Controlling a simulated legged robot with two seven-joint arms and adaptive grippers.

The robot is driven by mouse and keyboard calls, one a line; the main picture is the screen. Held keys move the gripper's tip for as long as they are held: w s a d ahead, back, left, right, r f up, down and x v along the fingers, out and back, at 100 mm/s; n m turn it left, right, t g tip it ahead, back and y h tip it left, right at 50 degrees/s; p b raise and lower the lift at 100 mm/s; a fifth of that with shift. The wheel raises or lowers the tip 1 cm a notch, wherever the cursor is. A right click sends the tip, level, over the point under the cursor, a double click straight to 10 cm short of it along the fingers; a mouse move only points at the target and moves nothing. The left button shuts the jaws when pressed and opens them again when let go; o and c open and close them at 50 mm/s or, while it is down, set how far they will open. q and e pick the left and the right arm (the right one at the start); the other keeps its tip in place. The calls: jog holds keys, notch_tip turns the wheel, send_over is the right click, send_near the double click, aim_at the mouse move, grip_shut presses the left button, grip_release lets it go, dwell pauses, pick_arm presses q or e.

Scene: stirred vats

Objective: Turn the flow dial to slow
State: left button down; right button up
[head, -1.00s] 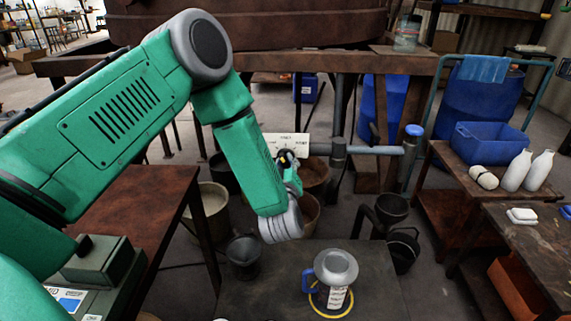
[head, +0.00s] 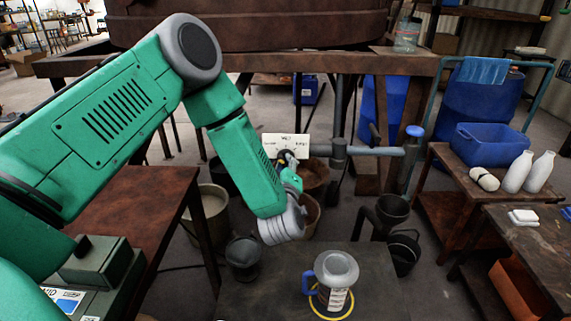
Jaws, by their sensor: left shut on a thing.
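A white label plate (head: 287,140) with small dark print, too small to read for certain, stands by the grey pipe under the big vat. My left arm reaches down from the left to the plate. My left gripper (head: 288,157) is at the plate's lower edge, small and partly behind my wrist, shut on what appears to be the flow dial. The dial itself is mostly hidden by the gripper, so its setting cannot be read. My right gripper is not in view.
A jug with a blue handle (head: 335,272) stands on a dark table (head: 385,285) in front, within a yellow ring. A grey pipe (head: 375,151) with a blue-capped post runs right of the plate. Buckets stand on the floor below. White bottles (head: 517,172) and a blue tub (head: 490,143) are at right.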

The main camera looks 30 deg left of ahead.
pick_arm(q)
jog(key=c, duration=1.7)
grip_release()
jog(key=shift+s+d+f, duration=0.1)
jog(key=shift+f, duration=0.25)
jog(key=shift+o, duration=0.8)
jog(key=shift+r, duration=0.15)
jog(key=shift+s, duration=0.1)
jog(key=v, duration=1.1)
jog(key=shift+s+d, duration=0.15)
jog(key=shift+s, duration=0.1)
